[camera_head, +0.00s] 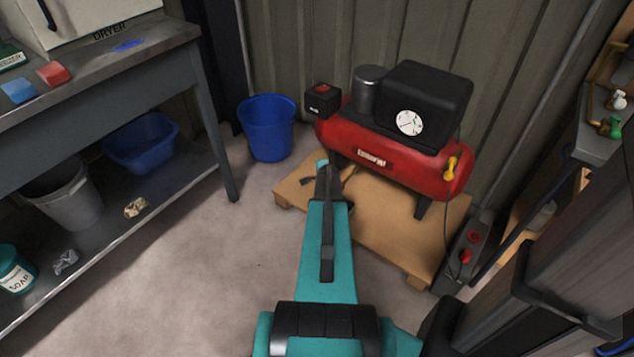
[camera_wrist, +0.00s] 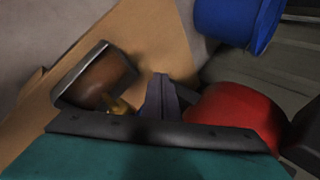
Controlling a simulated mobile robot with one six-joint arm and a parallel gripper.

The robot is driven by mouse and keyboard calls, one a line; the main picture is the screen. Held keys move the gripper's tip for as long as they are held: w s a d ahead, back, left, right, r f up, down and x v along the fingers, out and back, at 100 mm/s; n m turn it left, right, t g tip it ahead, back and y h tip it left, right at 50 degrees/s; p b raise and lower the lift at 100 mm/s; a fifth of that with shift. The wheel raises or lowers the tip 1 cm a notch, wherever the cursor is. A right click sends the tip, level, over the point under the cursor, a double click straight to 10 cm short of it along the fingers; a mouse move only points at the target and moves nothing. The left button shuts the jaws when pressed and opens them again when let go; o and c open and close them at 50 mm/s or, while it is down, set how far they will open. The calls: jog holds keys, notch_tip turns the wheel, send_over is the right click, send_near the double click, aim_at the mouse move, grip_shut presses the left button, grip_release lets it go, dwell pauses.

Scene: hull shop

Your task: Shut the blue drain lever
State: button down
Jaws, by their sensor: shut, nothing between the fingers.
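My gripper (camera_head: 328,172) is shut and empty, low at the left end of the red compressor tank (camera_head: 425,172), above the wooden pallet. In the wrist view the closed dark fingers (camera_wrist: 161,92) lie between the red tank end (camera_wrist: 232,108) and a metal-rimmed brown tray (camera_wrist: 97,78). A small brass-coloured fitting (camera_wrist: 118,105) shows at the tray's near edge, partly covered by my gripper's body. I cannot make out a blue drain lever for certain in either view. A small teal-blue patch (camera_head: 321,163) shows by my fingertips; I cannot tell what it belongs to.
The compressor stands on a wooden pallet (camera_head: 390,235). A yellow lever (camera_head: 451,168) is on the tank's right end. A blue bucket (camera_head: 267,127) stands on the floor behind left. A workbench (camera_head: 100,70) is at left; open floor lies between. A red-button box (camera_head: 466,254) is at right.

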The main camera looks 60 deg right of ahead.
jog(key=shift+a, duration=0.1)
dwell(0.3)
jog(key=s+a+r+p, duration=0.1)
jog(key=a+r+p, duration=0.1)
jog(key=a+r, duration=0.6)
jog(key=shift+s+a+r, duration=0.15)
jog(key=shift+s+a, duration=0.15)
jog(key=shift+a, duration=0.8)
jog(key=shift+w, duration=0.1)
